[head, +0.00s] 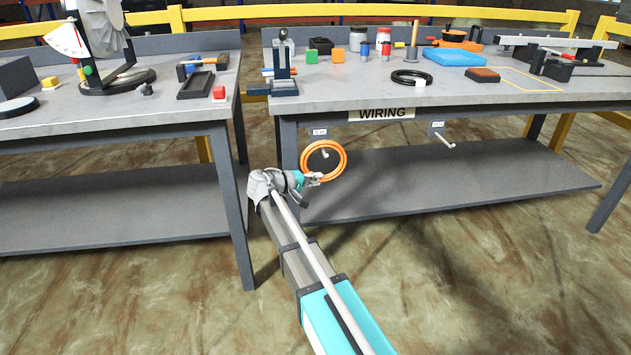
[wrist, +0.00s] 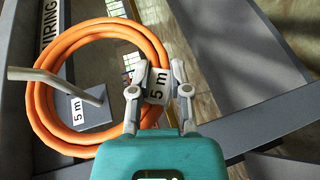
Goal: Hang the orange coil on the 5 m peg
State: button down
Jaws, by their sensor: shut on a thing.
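The orange coil (head: 342,160) is a ring with a white "5 m" tag (wrist: 158,84). My gripper (wrist: 158,88) is shut on the coil at this tag; in the head view my gripper (head: 312,179) is at the ring's lower left. The grey 5 m peg (wrist: 50,80) rises from a plate marked "5 m" (wrist: 78,110), seen through the ring. The peg crosses in front of the coil's left side in the wrist view, so the coil appears to be around it. In the head view the peg (head: 325,154) shows inside the ring. Contact between them is unclear.
A second peg (head: 446,141) with its own label sticks out farther right under the wiring bench (head: 360,92). The bench's left leg (head: 289,145) is close to my gripper, and a lower shelf (head: 430,180) lies below. A black coil (head: 411,77) lies on the bench top.

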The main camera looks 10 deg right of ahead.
jog(key=shift+w+f+b, duration=0.1)
jog(key=shift+f+b, duration=0.3)
jog(key=shift+f, duration=0.15)
dwell(0.4)
jog(key=c, duration=0.5)
grip_release()
jog(key=shift+f, duration=0.1)
